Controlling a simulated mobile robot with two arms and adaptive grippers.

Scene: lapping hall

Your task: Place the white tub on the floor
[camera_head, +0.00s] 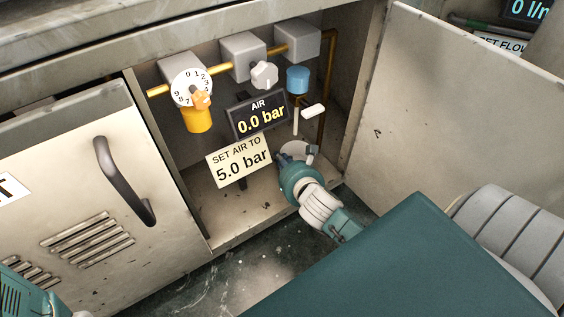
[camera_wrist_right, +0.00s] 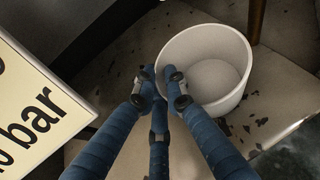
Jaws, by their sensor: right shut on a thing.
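The white tub (camera_head: 300,148) is inside the open cabinet, near its right side, partly hidden behind my right gripper. In the right wrist view the tub (camera_wrist_right: 218,72) is upright, open at the top and looks empty. My right gripper (camera_head: 286,161) reaches into the cabinet from the lower right. In the right wrist view its blue fingers (camera_wrist_right: 162,78) are shut on the tub's near left rim. I cannot tell whether the tub rests on the cabinet bottom or is just above it. The floor (camera_head: 250,272) is dark green and stained, in front of the cabinet. My left gripper is not in view.
The sign reading "SET AIR TO 5.0 bar" (camera_head: 239,160) and the AIR display (camera_head: 257,116) stand left of the tub. A yellow-bowled regulator (camera_head: 198,118), grey valves and a blue-capped part (camera_head: 298,79) are above. The cabinet bottom (camera_head: 222,205) ends in a front edge. An open door (camera_head: 455,110) is at right.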

